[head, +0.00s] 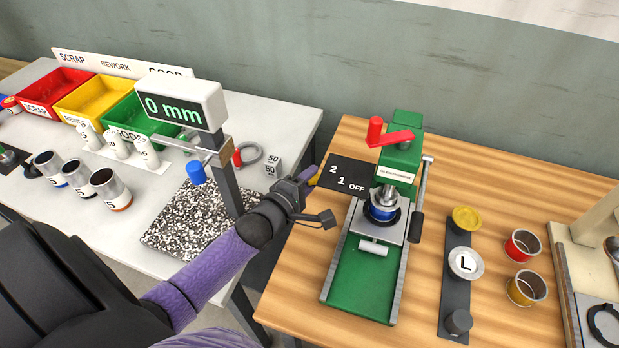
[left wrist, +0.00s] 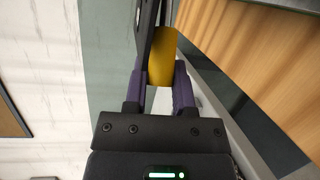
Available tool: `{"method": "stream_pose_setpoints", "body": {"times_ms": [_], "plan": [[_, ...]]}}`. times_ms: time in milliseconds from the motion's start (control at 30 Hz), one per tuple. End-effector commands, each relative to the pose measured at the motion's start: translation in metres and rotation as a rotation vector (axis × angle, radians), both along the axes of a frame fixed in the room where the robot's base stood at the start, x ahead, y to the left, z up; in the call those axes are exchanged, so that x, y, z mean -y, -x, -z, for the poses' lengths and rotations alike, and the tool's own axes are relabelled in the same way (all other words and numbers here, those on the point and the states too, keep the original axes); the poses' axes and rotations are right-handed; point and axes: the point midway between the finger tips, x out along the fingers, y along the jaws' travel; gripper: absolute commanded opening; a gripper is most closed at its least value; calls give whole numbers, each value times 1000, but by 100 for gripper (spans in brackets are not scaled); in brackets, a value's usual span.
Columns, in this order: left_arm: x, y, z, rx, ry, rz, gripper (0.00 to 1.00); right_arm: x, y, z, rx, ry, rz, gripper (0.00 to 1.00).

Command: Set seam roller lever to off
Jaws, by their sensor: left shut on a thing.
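The seam roller (head: 386,195) is a green machine on the wooden table, with a red handle on top. A black plate (head: 350,172) at its left side carries the marks 2, 1 and OFF. My left gripper (head: 308,180) is at the left edge of this plate, beyond the 2 and away from OFF. It is shut on the lever's yellow grip (head: 314,174). In the left wrist view the yellow grip (left wrist: 162,58) sits between the purple fingers, with a dark bar beside it. The lever's pivot is hidden. My right gripper is not in view.
A white table (head: 290,118) on the left holds a 0 mm gauge (head: 181,105), coloured bins and several cans. A gap separates the tables. Right of the machine are a dark strip (head: 455,285) with round parts, and red and yellow cups (head: 522,245).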

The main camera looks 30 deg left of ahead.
Motion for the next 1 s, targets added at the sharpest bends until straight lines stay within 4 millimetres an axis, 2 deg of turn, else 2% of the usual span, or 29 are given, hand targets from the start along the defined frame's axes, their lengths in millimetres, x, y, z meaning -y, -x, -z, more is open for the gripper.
{"method": "stream_pose_setpoints", "body": {"times_ms": [767,1000], "plan": [[0,0,0,-1,1,-2,0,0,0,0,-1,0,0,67],[9,8,-3,4,8,-108,0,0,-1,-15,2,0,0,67]]}}
